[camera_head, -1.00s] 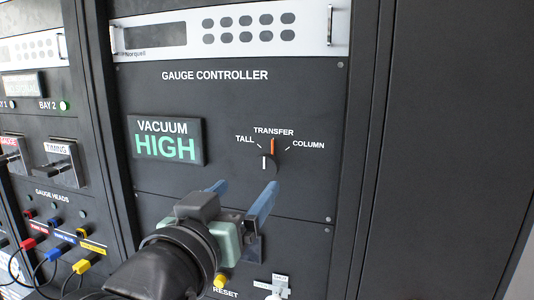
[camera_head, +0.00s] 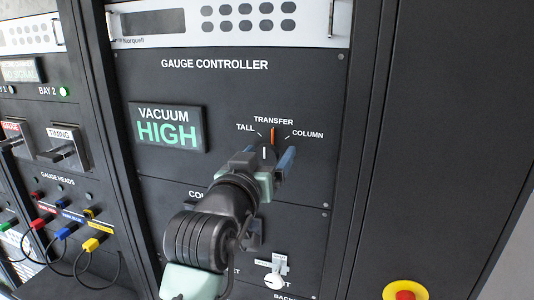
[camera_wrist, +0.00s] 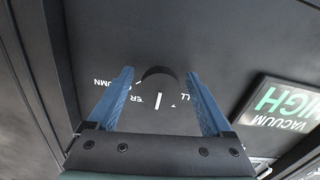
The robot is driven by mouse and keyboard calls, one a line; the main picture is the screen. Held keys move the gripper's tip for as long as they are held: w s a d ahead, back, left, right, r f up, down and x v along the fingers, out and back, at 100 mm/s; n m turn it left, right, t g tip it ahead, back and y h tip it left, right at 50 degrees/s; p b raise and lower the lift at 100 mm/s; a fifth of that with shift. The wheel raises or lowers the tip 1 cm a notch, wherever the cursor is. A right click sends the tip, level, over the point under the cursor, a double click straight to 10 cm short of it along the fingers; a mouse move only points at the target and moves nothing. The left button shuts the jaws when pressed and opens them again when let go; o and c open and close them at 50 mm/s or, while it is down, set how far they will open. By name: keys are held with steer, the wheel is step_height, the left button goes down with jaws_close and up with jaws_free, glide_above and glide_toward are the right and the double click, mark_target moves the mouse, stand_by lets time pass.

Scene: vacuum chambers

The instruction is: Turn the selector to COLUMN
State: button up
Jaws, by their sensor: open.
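The selector (camera_head: 265,152) is a small dark round knob on the gauge controller panel, with a white line on its face. An orange mark stands upright just above it, under TRANSFER; TALL is at its upper left and COLUMN at its upper right. In the wrist view the knob (camera_wrist: 158,82) sits between the two blue fingers, with gaps on both sides, and the lettering is upside down. My gripper (camera_head: 266,160) is open around or just in front of the knob; its exact depth is unclear. The gripper also shows in the wrist view (camera_wrist: 159,76).
A display (camera_head: 168,127) reading VACUUM HIGH is left of the selector. A white handle (camera_head: 275,281) is below my gripper. A red and yellow stop button (camera_head: 405,293) is at the lower right. Cables and levers are at the left. The panel above the knob is clear.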

jaws_close()
steer(key=shift+f+m+b, duration=0.1)
steer(key=shift+m+b, duration=0.2)
steer(key=shift+b, duration=0.25)
steer(key=m+b, duration=0.2)
steer(key=shift+f+b, duration=0.1)
steer(key=shift+b, duration=0.2)
steer(key=shift+m+b, duration=0.8)
steer(key=shift+b, duration=0.2)
steer(key=m+b, duration=0.2)
steer(key=m, duration=0.1)
steer(key=shift+b, duration=0.35)
steer(key=shift+r+m+b, duration=0.2)
steer(key=shift+m+b, duration=0.55)
steer(key=shift+m, duration=0.55)
